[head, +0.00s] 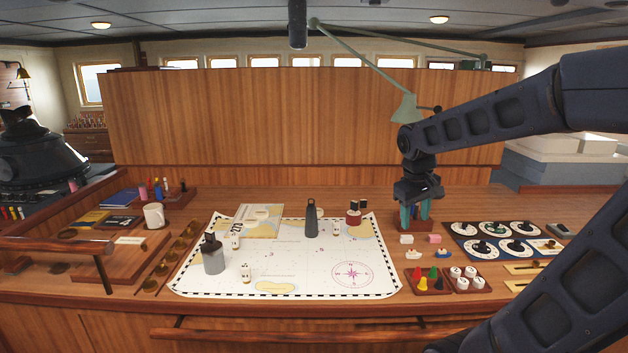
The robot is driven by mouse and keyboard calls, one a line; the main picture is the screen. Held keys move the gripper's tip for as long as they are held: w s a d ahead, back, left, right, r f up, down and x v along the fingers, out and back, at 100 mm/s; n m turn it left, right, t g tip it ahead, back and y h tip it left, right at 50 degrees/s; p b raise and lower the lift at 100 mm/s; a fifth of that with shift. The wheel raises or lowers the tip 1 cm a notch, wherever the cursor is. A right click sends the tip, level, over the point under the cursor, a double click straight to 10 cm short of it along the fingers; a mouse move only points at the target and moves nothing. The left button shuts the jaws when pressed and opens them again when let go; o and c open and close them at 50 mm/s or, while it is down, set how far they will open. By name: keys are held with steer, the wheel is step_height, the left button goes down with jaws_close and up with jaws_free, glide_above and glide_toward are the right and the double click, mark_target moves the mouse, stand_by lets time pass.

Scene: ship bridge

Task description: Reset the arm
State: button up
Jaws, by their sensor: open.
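My arm comes in from the right, and its elbow link crosses the lower right corner. My gripper (415,211) points down above the right part of the wooden chart table (470,203). Its teal fingers are apart with nothing seen between them. The fingertips are close to a small dark wooden item behind them, and I cannot tell whether they touch it. A white chart (300,262) lies left of the gripper.
On the chart stand a grey bottle (213,257), a dark bottle (311,220) and small figures. Right of the gripper lies a blue dial board (507,240). A green lamp (407,108) hangs behind. A mug (154,215) stands left.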

steer(key=s+d+r+m+t+y, duration=0.1)
steer(key=s+d+m+t, duration=0.1)
steer(key=s, duration=0.6)
steer(key=shift+m+t, duration=0.5)
steer(key=shift+m, duration=0.9)
steer(key=shift+r, duration=0.1)
